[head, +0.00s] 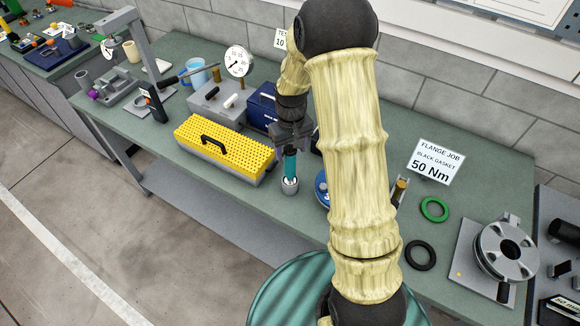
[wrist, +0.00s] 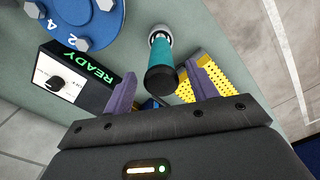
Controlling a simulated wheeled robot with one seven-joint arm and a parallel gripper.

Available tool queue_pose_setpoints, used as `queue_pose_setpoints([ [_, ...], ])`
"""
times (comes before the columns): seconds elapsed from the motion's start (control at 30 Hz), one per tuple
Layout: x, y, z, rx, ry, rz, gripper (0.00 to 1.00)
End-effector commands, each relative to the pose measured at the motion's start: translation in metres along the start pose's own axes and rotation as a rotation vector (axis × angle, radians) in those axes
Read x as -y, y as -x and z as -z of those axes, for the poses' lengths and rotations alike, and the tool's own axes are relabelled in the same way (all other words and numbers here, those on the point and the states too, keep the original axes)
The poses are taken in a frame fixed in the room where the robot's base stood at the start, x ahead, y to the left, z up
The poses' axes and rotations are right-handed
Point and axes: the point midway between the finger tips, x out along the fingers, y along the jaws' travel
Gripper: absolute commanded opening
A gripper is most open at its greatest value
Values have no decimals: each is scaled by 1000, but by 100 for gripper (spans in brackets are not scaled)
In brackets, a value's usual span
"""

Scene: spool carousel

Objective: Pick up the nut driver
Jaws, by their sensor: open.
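The nut driver (head: 290,164) has a teal handle and stands upright in a small light-coloured cup (head: 289,186) near the bench's front edge. In the wrist view the nut driver (wrist: 161,76) shows its dark handle end toward me. My gripper (head: 290,143) is above the nut driver in the head view, pointing down. In the wrist view my gripper (wrist: 161,73) is open, with its purple fingers on either side of the handle and gaps showing. The lower part of the nut driver is hidden in the cup.
A yellow perforated box (head: 225,144) stands left of the cup. A blue numbered disc with bolts (wrist: 82,20) and a box reading READY (wrist: 85,75) are close by. Black (head: 420,255) and green (head: 434,209) rings lie on the right of the bench.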

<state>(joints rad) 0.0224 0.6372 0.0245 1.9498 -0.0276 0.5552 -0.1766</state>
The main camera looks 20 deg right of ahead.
Motion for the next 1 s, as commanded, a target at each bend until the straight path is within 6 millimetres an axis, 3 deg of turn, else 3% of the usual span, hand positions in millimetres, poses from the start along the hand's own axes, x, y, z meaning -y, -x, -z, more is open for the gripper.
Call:
queue_pose_setpoints([
  [0.47, 0, -7, 0, 1, 0, 0, 58],
  [1.0, 1, -55, 2, 0, -1, 0, 58],
])
